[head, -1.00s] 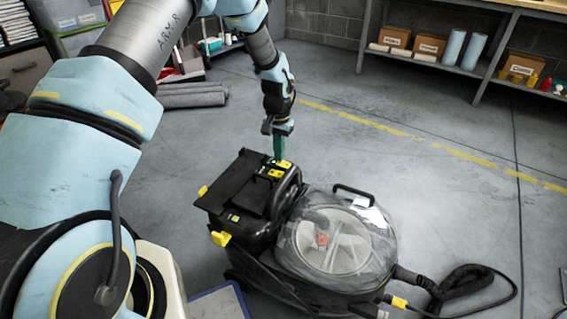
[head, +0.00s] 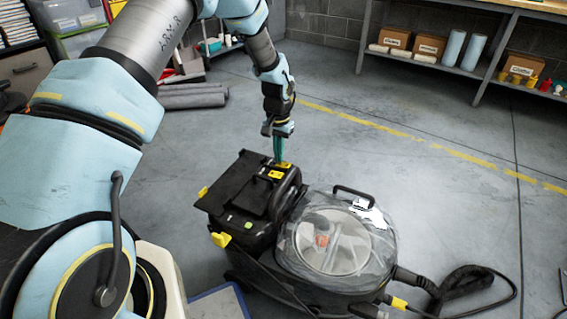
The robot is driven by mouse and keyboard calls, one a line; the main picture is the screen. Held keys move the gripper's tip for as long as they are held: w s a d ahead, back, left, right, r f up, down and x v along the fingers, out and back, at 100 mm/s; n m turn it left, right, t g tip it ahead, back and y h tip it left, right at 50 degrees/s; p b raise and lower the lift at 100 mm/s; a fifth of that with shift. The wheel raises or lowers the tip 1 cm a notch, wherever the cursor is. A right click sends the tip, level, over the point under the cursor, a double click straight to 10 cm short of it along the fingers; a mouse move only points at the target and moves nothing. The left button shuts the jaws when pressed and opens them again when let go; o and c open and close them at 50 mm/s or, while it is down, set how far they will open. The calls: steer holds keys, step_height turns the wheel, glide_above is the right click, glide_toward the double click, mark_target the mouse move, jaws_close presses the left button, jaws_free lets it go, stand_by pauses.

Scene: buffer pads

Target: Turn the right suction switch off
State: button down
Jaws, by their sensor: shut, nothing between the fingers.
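The carpet cleaning machine (head: 262,208) stands on the floor, with a black rear housing and a clear domed tank (head: 340,238). Small yellow switches sit at the top of the housing: one yellow switch (head: 276,174) is in plain view, and another yellow switch (head: 284,165) lies right at my gripper's tips. My gripper (head: 279,160) points down, shut and empty, with its green fingertips at or just above the far switch. I cannot tell whether they touch it. The fingers partly hide that switch, and its on or off position is too small to read.
A black handle (head: 354,191) arches over the tank. A hose and cable (head: 465,285) lie on the floor at the right. Shelves with boxes (head: 430,46) stand at the back. Open floor surrounds the machine's far side and right.

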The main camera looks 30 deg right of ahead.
steer(key=shift+r+p, duration=1.8)
steer(key=shift+r, duration=0.85)
steer(key=w+a+r+n, duration=0.1)
steer(key=a+r+n, duration=0.1)
steer(key=a+r, duration=0.65)
steer(key=w+a+r+n, duration=0.15)
steer(key=a+r, duration=0.35)
steer(key=a, duration=0.6)
steer(key=s+a+r+n+t, duration=0.1)
steer(key=s+a+r+n, duration=0.2)
steer(key=s+a, duration=0.5)
steer(key=s+a+r+n+t, duration=0.1)
steer(key=s+a+r+n, duration=0.3)
steer(key=a, duration=0.6)
step_height(320, 180, up, 24)
steer(key=m+p, duration=0.1)
steer(key=p, duration=2.3)
steer(key=shift+s+d+f, duration=0.15)
steer(key=shift+s+f, duration=0.05)
steer(key=shift+s, duration=0.15)
